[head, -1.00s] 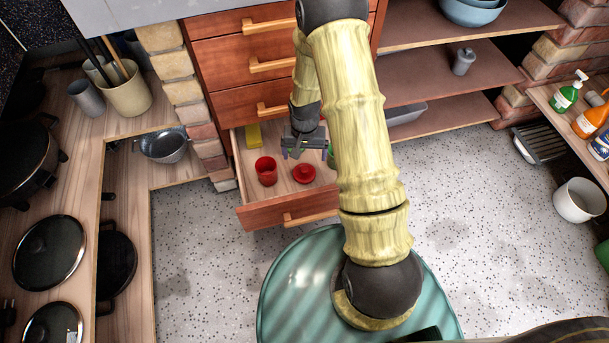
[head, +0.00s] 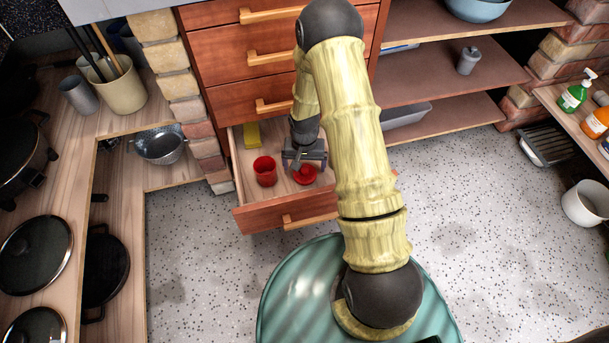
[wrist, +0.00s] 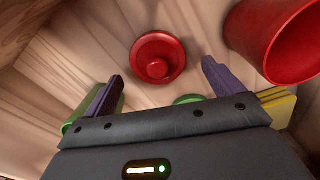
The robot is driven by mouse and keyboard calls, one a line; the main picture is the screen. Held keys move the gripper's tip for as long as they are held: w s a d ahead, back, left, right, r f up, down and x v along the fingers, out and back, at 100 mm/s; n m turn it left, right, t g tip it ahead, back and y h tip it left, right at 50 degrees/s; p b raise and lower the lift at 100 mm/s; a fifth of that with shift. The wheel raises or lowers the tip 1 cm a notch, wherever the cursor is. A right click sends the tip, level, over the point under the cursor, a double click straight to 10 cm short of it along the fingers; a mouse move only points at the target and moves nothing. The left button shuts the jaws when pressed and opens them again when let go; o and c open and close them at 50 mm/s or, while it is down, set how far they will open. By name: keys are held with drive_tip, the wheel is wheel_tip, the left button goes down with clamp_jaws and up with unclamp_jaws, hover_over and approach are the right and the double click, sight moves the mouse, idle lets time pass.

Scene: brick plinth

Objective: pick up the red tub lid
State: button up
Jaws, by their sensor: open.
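The red tub lid (head: 305,175) lies in the open bottom drawer (head: 285,213), a round disc with a raised knob. In the wrist view the lid (wrist: 158,59) lies flat on the drawer floor, beyond the fingertips and roughly centred between them. My gripper (head: 304,166) is inside the drawer area, above and just behind the lid. In the wrist view my gripper (wrist: 162,75) is open, its two purple-grey fingers apart with nothing between them. In the head view the gripper partly covers the lid's far edge.
A red tub (head: 264,171) stands left of the lid, and its rim (wrist: 275,40) is near the right finger. A yellow block (head: 251,134) lies at the drawer's back left. Green things (wrist: 187,99) show partly behind my gripper. The drawer walls surround this space.

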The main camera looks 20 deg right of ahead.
sight(306, 175)
drive_tip(key=shift+d+f+b, duration=0.2)
drive_tip(key=shift+f+b, duration=0.2)
drive_tip(key=shift+f, duration=0.8)
drive_tip(key=shift+a, duration=0.1)
drive_tip(key=shift+s+a+r, duration=0.1)
drive_tip(key=shift+c, duration=0.2)
drive_tip(key=c, duration=0.9)
